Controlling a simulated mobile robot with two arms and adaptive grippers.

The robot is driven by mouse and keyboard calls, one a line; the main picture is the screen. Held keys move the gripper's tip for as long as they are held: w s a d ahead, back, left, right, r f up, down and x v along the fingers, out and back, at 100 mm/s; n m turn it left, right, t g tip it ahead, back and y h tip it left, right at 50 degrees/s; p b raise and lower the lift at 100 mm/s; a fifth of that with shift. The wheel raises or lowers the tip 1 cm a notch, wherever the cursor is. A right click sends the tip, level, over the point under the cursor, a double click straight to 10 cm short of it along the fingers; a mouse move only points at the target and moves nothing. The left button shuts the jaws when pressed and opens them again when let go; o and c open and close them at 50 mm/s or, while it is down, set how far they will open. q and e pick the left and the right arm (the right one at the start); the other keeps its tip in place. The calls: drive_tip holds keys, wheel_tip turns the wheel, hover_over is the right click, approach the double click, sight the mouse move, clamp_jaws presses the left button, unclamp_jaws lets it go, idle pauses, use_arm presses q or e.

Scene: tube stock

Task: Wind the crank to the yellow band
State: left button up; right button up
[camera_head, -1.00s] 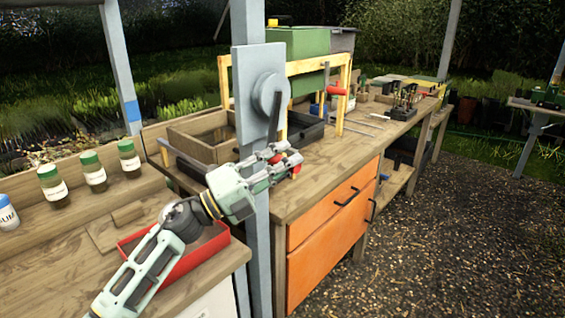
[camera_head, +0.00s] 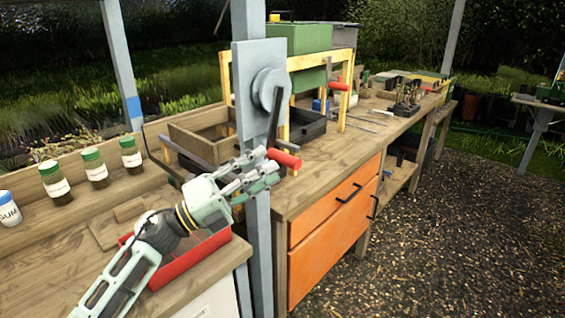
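The crank is on a grey panel (camera_head: 243,98) fixed to the upright post. It has a round grey hub (camera_head: 267,88), a dark crank arm (camera_head: 274,118) hanging almost straight down, and a red handle (camera_head: 285,158) at its lower end. My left gripper (camera_head: 268,163) is just left of the handle, fingers apart and pointing at it. The handle's red length shows clear beyond the fingertips; whether they touch its near end I cannot tell. I see no yellow band on the panel or hub from this angle. My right gripper is not in view.
The grey post (camera_head: 264,240) stands between two benches. A red tray (camera_head: 190,262) lies under my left arm. White-labelled jars (camera_head: 94,168) stand on the left bench. A wooden frame (camera_head: 346,90) and wooden box (camera_head: 190,136) are behind the crank. Open gravel lies right.

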use_arm(q)
drive_tip(key=v, duration=0.6)
